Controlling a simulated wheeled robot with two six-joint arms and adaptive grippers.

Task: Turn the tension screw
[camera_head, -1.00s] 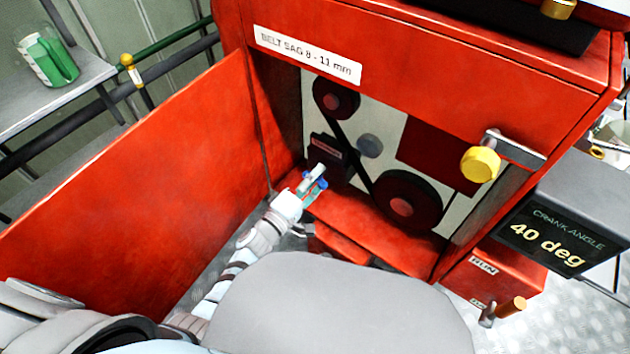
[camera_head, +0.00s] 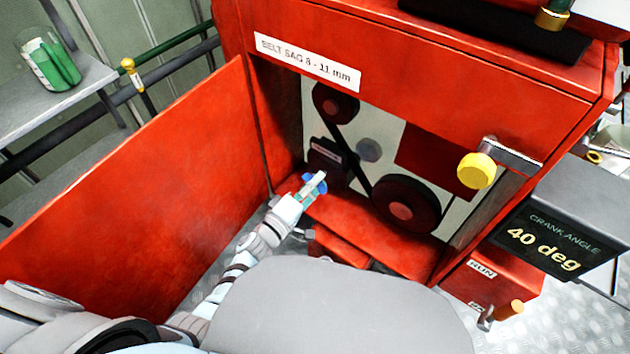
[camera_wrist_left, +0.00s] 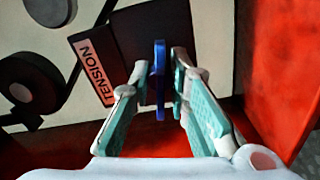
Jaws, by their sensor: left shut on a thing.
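The tension screw shows as a blue, wing-like head (camera_wrist_left: 160,78) between my left gripper's fingers in the left wrist view. Beside it is a dark block with a TENSION label (camera_wrist_left: 95,72). In the head view my left gripper (camera_head: 312,188) reaches into the open red housing, just below the dark tension block (camera_head: 328,158). The fingers are shut on the blue head, which pokes out on both sides of them. The screw's shaft is hidden. My right gripper is not in view.
A belt runs over an upper pulley (camera_head: 336,102) and a lower pulley (camera_head: 405,203) close to the gripper. An open red door (camera_head: 140,190) stands to the left of my arm. A yellow knob (camera_head: 476,170) sticks out at right. The crank display (camera_head: 545,240) reads 40 deg.

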